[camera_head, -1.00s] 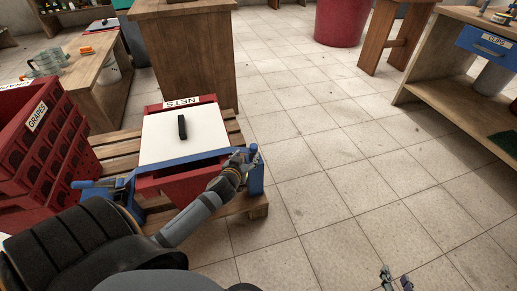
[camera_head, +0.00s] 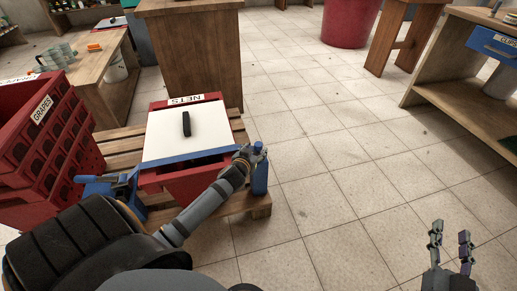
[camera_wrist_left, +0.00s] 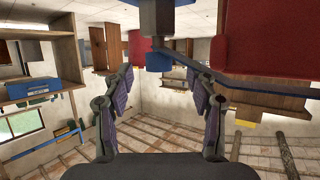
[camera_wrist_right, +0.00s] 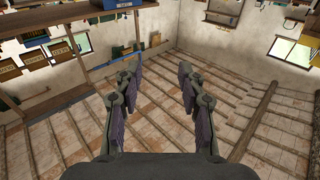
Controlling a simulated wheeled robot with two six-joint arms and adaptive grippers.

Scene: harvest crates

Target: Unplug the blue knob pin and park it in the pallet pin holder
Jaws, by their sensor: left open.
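A red crate labelled NETS (camera_head: 168,185) with a white lid (camera_head: 165,130) sits on a wooden pallet (camera_head: 262,208), with a blue bar (camera_head: 185,159) across its near side. A blue post (camera_head: 260,180) stands at the bar's right end. My left gripper (camera_head: 252,152) is open at the top of this post. In the left wrist view a blue knob (camera_wrist_left: 158,61) shows between and beyond the open fingertips, apart from both. I cannot make out the pin or the pin holder. My right gripper (camera_head: 450,236) is open and empty over the floor at right.
Red crates labelled GRAPES (camera_head: 45,135) stand left of the pallet. A blue bracket (camera_head: 125,188) is at the bar's left end. A wooden cabinet (camera_head: 190,60) is behind. A workbench (camera_head: 460,85) is at right. The tiled floor between is clear.

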